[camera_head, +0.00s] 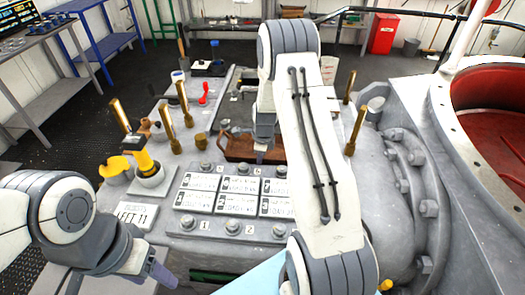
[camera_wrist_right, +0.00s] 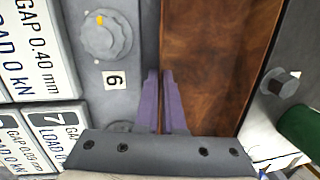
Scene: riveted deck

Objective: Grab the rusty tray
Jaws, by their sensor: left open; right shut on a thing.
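The rusty tray (camera_head: 236,150) lies on the grey machine top, behind the rows of white label plates, and my right arm partly covers it. In the right wrist view its brown, mottled surface (camera_wrist_right: 215,60) fills the right half. My right gripper (camera_head: 262,150) reaches down at the tray's near side. In the right wrist view its purple fingers (camera_wrist_right: 163,102) are close together on the tray's near edge. My left gripper (camera_head: 160,272) is open and empty at the lower left, in front of the machine and apart from the tray.
Several brass levers (camera_head: 188,105) stand left of the tray, with a yellow-topped post (camera_head: 143,160) nearer. A red handle (camera_head: 204,94) and a brass cup (camera_head: 202,141) are close by. Label plates (camera_head: 240,184) and grey knobs (camera_head: 232,227) lie in front. A large red-lined drum (camera_head: 490,125) stands right.

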